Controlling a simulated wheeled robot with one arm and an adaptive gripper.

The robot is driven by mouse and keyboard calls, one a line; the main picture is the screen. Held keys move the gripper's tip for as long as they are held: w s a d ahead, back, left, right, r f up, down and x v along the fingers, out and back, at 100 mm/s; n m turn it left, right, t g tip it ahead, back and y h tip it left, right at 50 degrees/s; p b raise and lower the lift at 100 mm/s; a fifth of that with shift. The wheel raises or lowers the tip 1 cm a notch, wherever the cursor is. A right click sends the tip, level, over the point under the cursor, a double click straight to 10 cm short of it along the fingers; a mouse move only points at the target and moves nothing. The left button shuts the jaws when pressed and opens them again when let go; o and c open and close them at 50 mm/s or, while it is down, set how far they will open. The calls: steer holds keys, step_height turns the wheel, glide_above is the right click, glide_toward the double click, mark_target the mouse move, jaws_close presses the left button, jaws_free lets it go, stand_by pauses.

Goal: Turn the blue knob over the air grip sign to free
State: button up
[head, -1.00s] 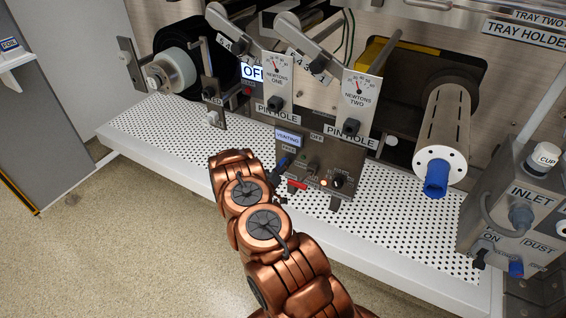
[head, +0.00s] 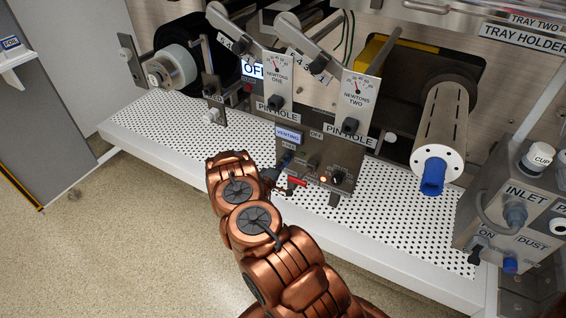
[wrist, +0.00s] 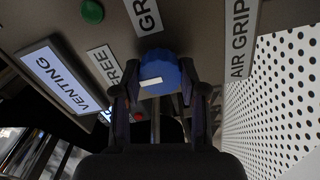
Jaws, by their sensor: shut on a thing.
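The blue knob (wrist: 160,75) shows in the wrist view between my gripper's two fingers, with a white mark on its face. My gripper (wrist: 160,95) is shut on it. The AIR GRIP sign (wrist: 240,40) is to the right of the knob in the wrist view. A sign reading FREE (wrist: 106,68) is to the left of the knob, and a partly cut sign starting GR (wrist: 145,14) is above it. In the head view, my gripper (head: 277,174) is at the left side of the control panel, partly hidden by my arm.
A lit VENTING display (wrist: 60,78) and a green button (wrist: 92,12) are near the knob. A red part (head: 296,181) and a black knob (head: 339,178) sit low on the panel. The perforated white shelf (head: 380,215) lies below.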

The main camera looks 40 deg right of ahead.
stand_by(0.3)
steer(key=o, duration=1.1)
steer(key=shift+o, duration=0.2)
steer(key=shift+a, duration=0.1)
steer(key=v, duration=1.2)
